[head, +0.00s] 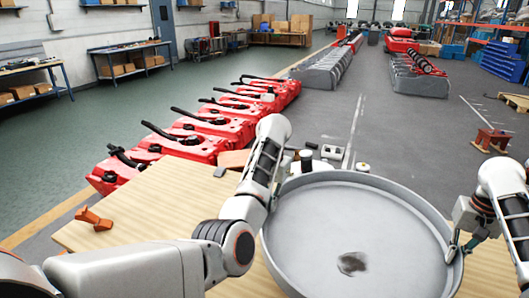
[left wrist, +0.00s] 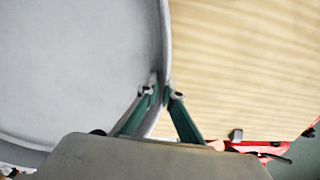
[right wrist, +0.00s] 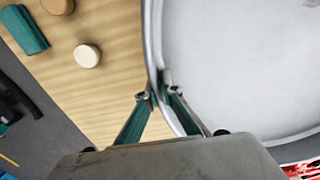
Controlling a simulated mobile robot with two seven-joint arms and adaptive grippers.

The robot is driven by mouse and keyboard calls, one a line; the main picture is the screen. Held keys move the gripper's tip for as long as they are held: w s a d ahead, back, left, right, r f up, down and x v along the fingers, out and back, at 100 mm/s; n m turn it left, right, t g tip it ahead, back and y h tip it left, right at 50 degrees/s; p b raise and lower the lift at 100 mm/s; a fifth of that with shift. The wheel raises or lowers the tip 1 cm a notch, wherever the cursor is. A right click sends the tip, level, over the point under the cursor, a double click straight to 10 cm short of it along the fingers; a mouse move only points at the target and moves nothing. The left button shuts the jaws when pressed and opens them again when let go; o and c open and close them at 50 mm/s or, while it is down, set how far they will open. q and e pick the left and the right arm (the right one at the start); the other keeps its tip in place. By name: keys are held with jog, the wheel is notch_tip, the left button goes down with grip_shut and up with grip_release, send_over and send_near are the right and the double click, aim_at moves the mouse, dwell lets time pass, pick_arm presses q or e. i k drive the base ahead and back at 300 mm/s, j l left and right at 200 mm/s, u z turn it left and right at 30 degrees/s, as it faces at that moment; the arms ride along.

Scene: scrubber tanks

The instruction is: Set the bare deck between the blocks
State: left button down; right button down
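The deck is a round grey pan (head: 350,215) with a raised rim and a dark patch near its front; its inside is otherwise empty. It is over the wooden table, and I cannot tell whether it rests on it. My left gripper (left wrist: 163,93) has its teal fingers on either side of the rim (left wrist: 166,40), closed on it. My right gripper (right wrist: 158,92) pinches the opposite rim (right wrist: 152,40) the same way. An orange angular piece (head: 93,218) lies on the table at left. A tan block (head: 233,159) lies at the table's far edge. I cannot tell which are the task's blocks.
Red tanks (head: 200,135) line up beyond the table. A brown stand (head: 490,140) is on the floor at right.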

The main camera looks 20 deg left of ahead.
aim_at(183, 213)
jog(key=j, duration=3.1)
jog(key=k, duration=0.05)
